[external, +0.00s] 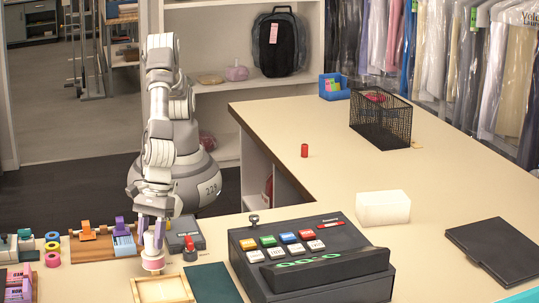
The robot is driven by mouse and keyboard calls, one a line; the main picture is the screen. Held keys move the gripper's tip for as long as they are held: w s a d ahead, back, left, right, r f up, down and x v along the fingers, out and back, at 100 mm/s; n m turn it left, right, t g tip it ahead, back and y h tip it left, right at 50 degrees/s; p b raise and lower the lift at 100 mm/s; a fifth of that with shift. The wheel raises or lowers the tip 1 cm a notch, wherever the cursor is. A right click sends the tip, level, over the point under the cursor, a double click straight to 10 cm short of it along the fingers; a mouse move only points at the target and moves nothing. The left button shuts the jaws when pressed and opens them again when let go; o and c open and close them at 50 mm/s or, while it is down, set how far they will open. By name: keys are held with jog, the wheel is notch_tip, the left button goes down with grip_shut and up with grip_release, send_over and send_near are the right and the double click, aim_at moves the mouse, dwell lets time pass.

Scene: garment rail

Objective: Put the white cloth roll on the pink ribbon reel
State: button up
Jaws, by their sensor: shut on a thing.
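My gripper (154,232) points down over the counter's near left part and is shut on the white cloth roll (152,250), which shows small and pale between and below the fingers. A pink reel (152,265) is directly beneath the roll. It looks like the pink ribbon reel. The roll's lower end looks close to the reel or on it; I cannot tell whether they touch.
A wooden tray (162,290) is just in front of the reel. A dark cash register (305,262) and a dark green mat (213,284) are to the right. A dark device (184,236) and a wooden rack (100,243) stand close behind.

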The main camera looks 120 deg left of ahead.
jog(key=o, duration=1)
jog(key=shift+f, duration=0.1)
jog(key=p+v, duration=0.3)
jog(key=v, duration=0.9)
